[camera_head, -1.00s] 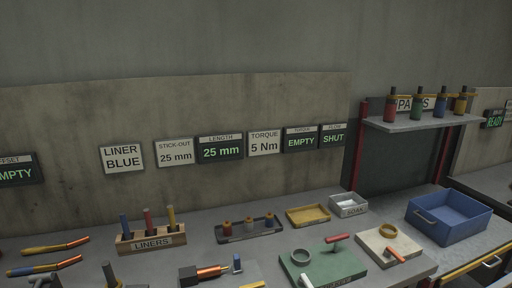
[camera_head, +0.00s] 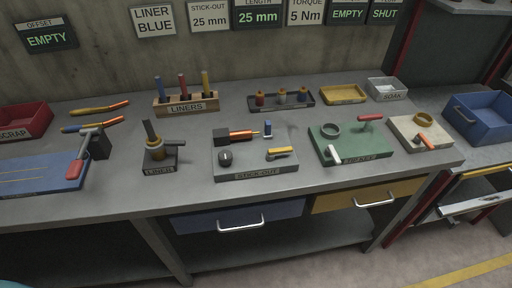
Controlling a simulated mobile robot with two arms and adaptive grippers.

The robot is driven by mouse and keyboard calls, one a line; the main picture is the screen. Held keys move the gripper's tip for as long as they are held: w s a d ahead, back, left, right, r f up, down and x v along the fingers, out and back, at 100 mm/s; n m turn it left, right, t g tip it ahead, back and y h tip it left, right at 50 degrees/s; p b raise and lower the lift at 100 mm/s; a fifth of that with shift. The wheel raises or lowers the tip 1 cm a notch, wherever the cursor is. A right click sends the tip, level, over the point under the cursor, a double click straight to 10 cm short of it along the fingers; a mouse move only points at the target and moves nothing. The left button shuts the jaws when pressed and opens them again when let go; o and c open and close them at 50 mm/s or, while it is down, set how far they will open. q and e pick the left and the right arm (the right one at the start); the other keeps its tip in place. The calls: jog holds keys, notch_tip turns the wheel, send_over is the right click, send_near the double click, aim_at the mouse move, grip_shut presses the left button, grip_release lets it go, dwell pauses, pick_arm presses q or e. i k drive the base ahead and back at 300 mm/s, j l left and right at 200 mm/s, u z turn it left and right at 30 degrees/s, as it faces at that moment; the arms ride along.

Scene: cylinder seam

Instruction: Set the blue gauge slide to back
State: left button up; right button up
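The stick-out fixture (camera_head: 256,166) is a grey block in the middle of the bench, with its label on the front face. A small upright blue slide (camera_head: 268,129) stands near the back right of the fixture, close to the tip of a copper-coloured torch piece (camera_head: 240,135). That piece points right from a black block (camera_head: 221,138). Position marks for the slide are too small to read. Neither of my grippers shows in the view.
A liner fixture (camera_head: 160,158) stands to the left and a green fixture (camera_head: 350,143) to the right. Behind are a liners rack (camera_head: 187,105) and a dark tray (camera_head: 281,103). Bare bench lies in front of the stick-out fixture. Drawers (camera_head: 240,217) are below.

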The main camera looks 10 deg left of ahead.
aim_at(267, 133)
jog(key=i+l+u, duration=0.55)
jog(key=l+u, duration=0.3)
jog(key=l, duration=0.2)
jog(key=i+l+u, duration=0.25)
jog(key=l, duration=0.2)
jog(key=k+j, duration=0.05)
jog(key=k, duration=0.05)
